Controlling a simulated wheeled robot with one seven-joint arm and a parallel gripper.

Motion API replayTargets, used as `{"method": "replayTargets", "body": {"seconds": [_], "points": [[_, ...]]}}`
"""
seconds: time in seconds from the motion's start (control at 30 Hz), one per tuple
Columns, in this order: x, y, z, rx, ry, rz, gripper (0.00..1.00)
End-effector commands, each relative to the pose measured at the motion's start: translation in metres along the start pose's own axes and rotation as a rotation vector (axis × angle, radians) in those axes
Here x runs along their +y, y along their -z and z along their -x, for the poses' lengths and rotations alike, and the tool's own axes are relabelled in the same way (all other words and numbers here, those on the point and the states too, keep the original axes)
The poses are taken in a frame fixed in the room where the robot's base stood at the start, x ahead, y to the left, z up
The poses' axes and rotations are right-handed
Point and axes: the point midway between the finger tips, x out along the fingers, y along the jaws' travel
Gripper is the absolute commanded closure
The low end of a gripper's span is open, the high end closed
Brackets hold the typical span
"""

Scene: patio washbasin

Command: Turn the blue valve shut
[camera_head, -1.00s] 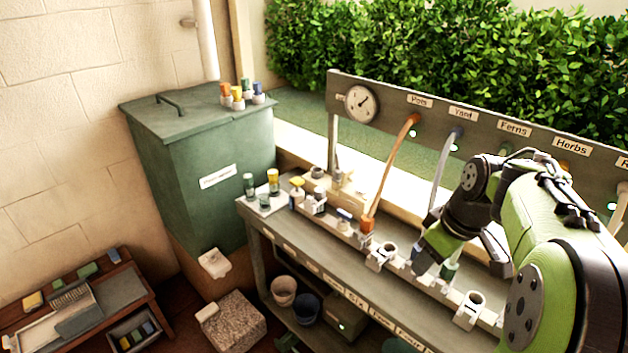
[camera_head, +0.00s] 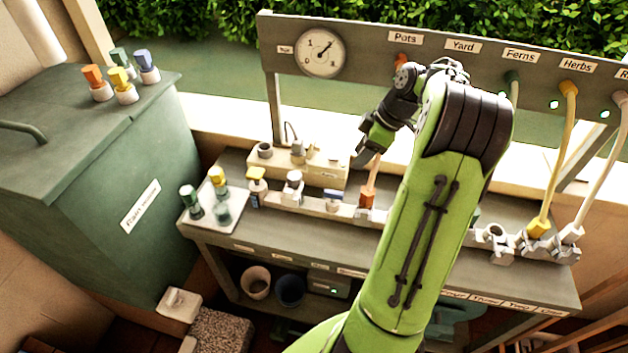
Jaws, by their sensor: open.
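Two blue-topped pieces are in view, and I cannot tell for sure which is the blue valve. One is a small white fitting with a blue top (camera_head: 333,197) on the bench rail, left of the orange hose connector (camera_head: 366,199). The other is a blue-capped piece (camera_head: 146,64) on the green tank's lid. My gripper (camera_head: 362,158) is open and points down and left above the back of the bench. It is up and to the right of the bench fitting in the picture, apart from it. My arm hides the rail's middle.
The grey bench (camera_head: 215,238) carries a pale box (camera_head: 325,172) behind the rail and a tray with green and yellow pieces at left. A gauge (camera_head: 320,53) and hose labels line the back board. The green tank (camera_head: 80,190) stands at left.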

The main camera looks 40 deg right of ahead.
Motion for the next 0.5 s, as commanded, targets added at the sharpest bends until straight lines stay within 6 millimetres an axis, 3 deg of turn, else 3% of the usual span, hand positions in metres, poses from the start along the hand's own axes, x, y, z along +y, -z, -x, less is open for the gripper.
{"method": "replayTargets", "body": {"seconds": [0.17,0.5], "points": [[-0.001,-0.001,-0.025,0.001,0.005,0.001,0.56],[-0.001,-0.001,-0.111,-0.001,0.005,0.0,0.56]]}}
